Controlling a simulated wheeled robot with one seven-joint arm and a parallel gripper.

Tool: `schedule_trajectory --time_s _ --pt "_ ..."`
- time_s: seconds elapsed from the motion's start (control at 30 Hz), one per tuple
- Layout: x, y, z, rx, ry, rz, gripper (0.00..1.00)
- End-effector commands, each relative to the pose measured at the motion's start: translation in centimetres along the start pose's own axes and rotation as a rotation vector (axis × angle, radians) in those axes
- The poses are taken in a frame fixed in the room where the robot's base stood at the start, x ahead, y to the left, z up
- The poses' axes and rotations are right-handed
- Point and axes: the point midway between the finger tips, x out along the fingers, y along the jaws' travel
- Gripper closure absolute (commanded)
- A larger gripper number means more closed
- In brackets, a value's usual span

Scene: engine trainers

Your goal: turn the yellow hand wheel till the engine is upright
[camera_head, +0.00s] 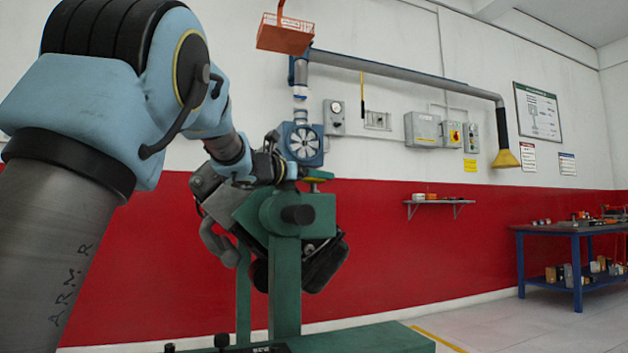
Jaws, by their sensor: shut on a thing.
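The engine (328,262) hangs on a green stand (285,285). It is tilted, with its grey parts up to the left and its dark end down to the right. My gripper (272,166) is at the top of the stand, beside the stand's green head, and partly hidden by my own wrist. It is shut on what I take to be the hand wheel. No clear yellow rim shows, and the fingertips are too small to make out well.
A blue fan unit (302,144) is behind my gripper. An orange basket (286,35) hangs above. A grey duct with a yellow hood (505,158) runs along the wall. A blue workbench (570,228) stands at the right. The floor between stand and bench is clear.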

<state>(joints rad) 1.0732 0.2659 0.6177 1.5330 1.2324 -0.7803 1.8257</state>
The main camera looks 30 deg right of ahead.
Motion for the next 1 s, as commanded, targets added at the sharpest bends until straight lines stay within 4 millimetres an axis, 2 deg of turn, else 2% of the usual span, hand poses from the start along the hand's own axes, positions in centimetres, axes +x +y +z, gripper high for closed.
schedule_trajectory --time_s 0.5,1.0 --pt "-0.01 -0.10 -0.29 -0.001 -0.003 0.306 0.75" --pt "0.05 -0.06 -0.11 0.001 0.000 0.448 0.75"
